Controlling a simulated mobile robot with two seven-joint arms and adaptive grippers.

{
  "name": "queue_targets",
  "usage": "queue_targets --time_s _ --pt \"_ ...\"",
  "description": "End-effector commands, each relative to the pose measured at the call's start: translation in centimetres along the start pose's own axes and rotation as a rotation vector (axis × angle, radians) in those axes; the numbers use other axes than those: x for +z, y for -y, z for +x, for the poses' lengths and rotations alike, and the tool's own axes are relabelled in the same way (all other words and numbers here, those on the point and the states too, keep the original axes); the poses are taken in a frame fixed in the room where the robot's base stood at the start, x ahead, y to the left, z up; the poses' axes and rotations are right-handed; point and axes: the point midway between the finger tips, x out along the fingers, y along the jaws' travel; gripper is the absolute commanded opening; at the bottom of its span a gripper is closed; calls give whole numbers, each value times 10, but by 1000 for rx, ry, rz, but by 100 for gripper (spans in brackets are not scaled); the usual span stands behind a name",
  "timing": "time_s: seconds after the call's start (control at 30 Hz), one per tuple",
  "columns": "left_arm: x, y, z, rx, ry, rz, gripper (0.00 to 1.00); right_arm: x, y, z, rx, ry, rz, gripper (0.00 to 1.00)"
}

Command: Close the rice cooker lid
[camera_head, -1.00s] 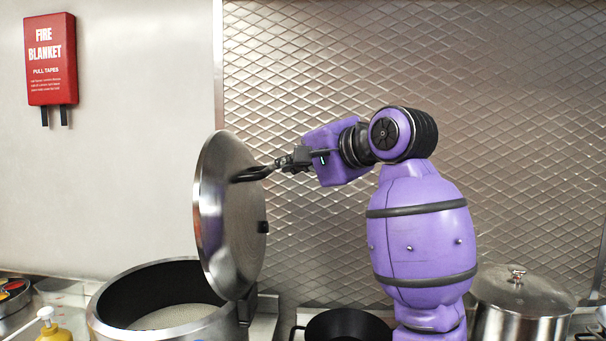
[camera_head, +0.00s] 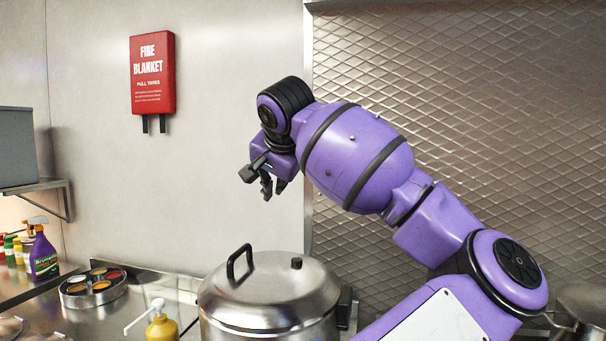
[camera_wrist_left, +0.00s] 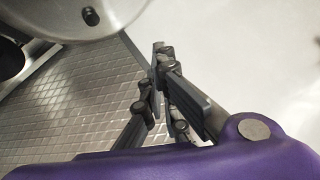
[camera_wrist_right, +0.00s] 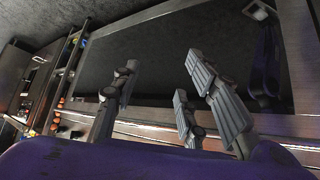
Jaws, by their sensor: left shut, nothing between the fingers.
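The rice cooker (camera_head: 270,332) is a steel pot at the bottom middle of the head view. Its round steel lid (camera_head: 285,285) lies down over the pot mouth and hides the inside. A dark loop handle (camera_head: 236,266) and a small dark knob (camera_head: 296,262) stand on the lid. Part of the lid also shows at the top left of the left wrist view (camera_wrist_left: 55,22). My left gripper (camera_head: 268,188) is above the lid, apart from it, shut and empty. My right gripper (camera_wrist_right: 158,82) shows only in the right wrist view, with its fingers spread and nothing between them.
A yellow pump bottle (camera_head: 162,327) stands just left of the cooker. A round tray of spices (camera_head: 93,288) and a purple spray bottle (camera_head: 42,256) stand farther left. A red fire blanket box (camera_head: 152,75) hangs on the wall. A pot (camera_head: 585,300) is at the right edge.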

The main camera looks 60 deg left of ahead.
Motion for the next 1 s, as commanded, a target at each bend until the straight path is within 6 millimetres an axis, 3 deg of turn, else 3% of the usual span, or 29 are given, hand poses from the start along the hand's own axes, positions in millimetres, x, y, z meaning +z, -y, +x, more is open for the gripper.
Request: queue_targets --time_s 0.2,0.5,0.7,1.0 --pt "34 21 40 145 2 -149 0 6 -3 2 3 6 -9 40" --pt "76 33 83 296 2 -299 0 10 0 8 0 5 -5 40" --pt "93 35 100 299 3 -298 0 12 3 13 -2 7 -2 40" --pt "101 36 108 297 0 -296 0 18 2 15 -1 16 -5 40"
